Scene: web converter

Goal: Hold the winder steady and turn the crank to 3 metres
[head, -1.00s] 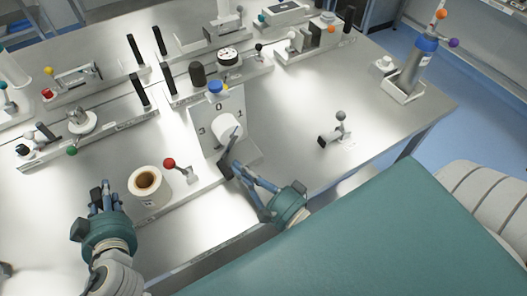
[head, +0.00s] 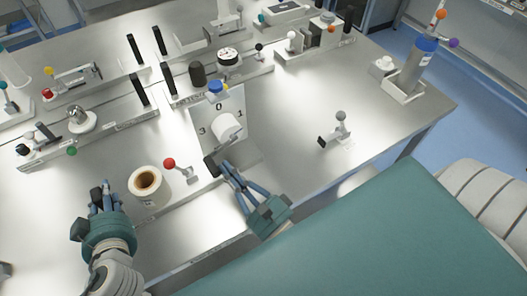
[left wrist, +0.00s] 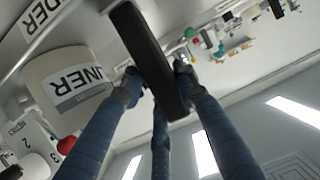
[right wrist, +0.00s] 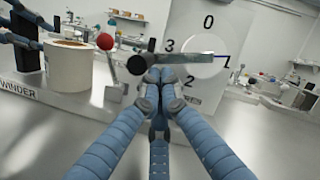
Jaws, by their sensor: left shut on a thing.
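The winder is a grey base with a white upright dial plate (head: 205,108) marked 0, 1 and 3, with a white drum in front. A dark crank (head: 210,164) shows at its lower left. In the right wrist view the crank arm (right wrist: 185,57) crosses the dial sideways. My right gripper (right wrist: 160,85) has its fingertips together just below the crank arm; I cannot tell whether they touch it. My left gripper (head: 104,188) is shut on a black upright handle (left wrist: 150,55) at the winder's left end.
A white roll (head: 146,186) and a red-knobbed lever (head: 170,164) stand between my grippers. Other fixtures with black handles (head: 139,88) line the back. A small grey-knobbed lever (head: 340,117) sits right of the winder, with bare table around it.

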